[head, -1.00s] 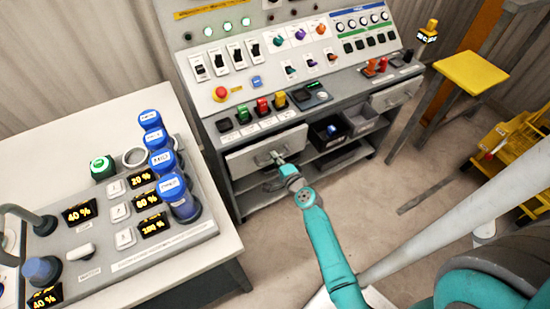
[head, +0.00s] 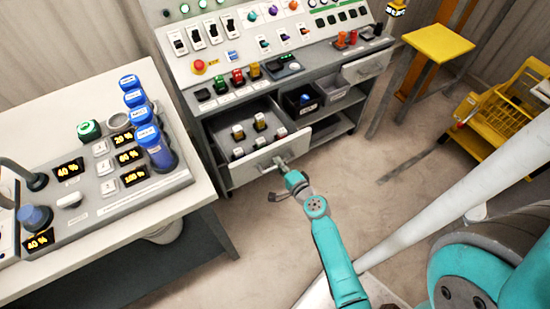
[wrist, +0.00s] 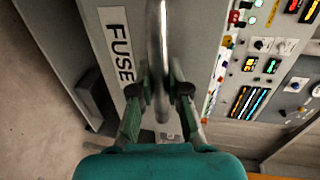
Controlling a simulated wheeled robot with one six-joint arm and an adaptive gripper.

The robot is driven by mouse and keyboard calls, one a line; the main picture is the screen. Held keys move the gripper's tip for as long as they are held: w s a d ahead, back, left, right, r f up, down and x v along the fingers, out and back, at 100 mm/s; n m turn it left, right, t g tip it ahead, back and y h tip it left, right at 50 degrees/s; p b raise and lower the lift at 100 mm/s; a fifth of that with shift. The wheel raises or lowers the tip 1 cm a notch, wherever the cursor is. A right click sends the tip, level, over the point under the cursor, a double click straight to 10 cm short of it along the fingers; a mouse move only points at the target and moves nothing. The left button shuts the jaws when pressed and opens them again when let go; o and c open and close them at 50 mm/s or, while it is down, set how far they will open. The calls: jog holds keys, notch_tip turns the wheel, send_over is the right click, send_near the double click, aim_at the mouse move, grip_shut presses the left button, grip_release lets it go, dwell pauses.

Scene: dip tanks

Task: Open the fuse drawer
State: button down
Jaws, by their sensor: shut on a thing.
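The fuse drawer (head: 256,161) is pulled out from the left of the control bench, and several fuses with white caps (head: 238,132) stand inside it. Its grey front carries a bar handle, which shows large in the wrist view (wrist: 157,45), beside a white label reading FUSE (wrist: 117,48). My gripper (head: 281,163) is shut on the handle, with one finger on each side of the bar in the wrist view (wrist: 160,92). The fingertips partly hide the handle in the head view.
A second drawer (head: 366,66), closed, is at the bench's right, with dark bins (head: 301,101) on an open shelf between. A table with blue-capped cylinders (head: 148,134) stands left. A yellow stool (head: 438,43) and yellow cart (head: 510,105) are right. Floor before the bench is clear.

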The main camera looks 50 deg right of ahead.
jog(key=shift+v, duration=0.9)
jog(key=shift+f, duration=0.25)
jog(key=c, duration=1.1)
grip_release()
jog(key=shift+c, duration=0.2)
jog(key=shift+s, duration=0.1)
jog(key=v, duration=1.1)
jog(key=shift+s+a, duration=0.15)
jog(key=shift+s, duration=0.2)
jog(key=shift+r, duration=0.1)
